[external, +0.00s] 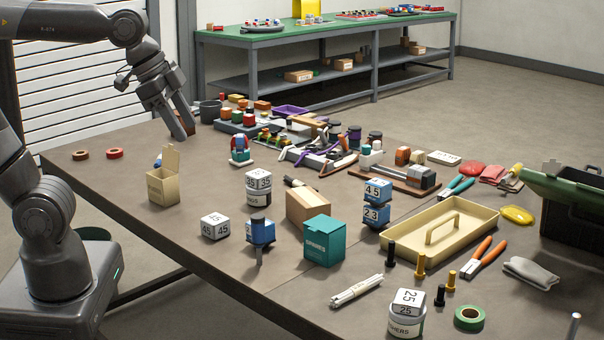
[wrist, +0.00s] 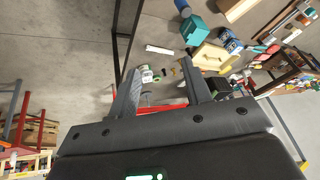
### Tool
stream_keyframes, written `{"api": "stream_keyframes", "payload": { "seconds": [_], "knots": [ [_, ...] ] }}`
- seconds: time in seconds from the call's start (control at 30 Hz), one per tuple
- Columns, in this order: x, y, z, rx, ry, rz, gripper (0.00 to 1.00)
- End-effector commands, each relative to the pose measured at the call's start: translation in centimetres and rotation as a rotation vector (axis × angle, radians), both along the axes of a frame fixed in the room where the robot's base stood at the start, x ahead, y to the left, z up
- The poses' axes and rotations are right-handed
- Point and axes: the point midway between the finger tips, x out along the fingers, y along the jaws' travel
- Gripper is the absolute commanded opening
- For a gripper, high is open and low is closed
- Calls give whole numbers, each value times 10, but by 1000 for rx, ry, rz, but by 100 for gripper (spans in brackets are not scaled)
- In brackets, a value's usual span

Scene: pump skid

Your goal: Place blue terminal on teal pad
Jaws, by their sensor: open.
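My gripper (external: 184,134) is open and empty, fingers pointing down at the far left part of the table, beside a dark grey cup. In the wrist view my gripper (wrist: 162,64) shows its two fingers apart with nothing between them. A small blue piece (external: 158,163), perhaps the blue terminal, lies partly hidden behind an open cardboard box, nearer the camera than my gripper. A small teal base (external: 240,158), perhaps the teal pad, carries a white, red and blue part to the right of my gripper. I cannot clearly identify either in the wrist view.
The open cardboard box (external: 163,185) stands left of centre. The dark grey cup (external: 210,111) and several coloured blocks crowd the table's far side. A teal box (external: 324,240) and a cream tray (external: 440,232) stand toward the right. The table's left part is mostly clear around two tape rolls.

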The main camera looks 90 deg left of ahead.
Motion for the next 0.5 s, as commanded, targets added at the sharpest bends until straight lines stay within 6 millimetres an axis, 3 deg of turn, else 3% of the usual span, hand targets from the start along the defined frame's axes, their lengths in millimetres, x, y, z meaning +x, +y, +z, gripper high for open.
{"api": "stream_keyframes", "payload": {
  "seconds": [0.03, 0.2, 0.5],
  "knots": [
    [-16, -10, -10, -27, -13, 22, 45],
    [-49, -30, -38, -108, -41, 105, 45],
    [-62, -36, -51, -145, -49, 145, 45]
  ]
}}
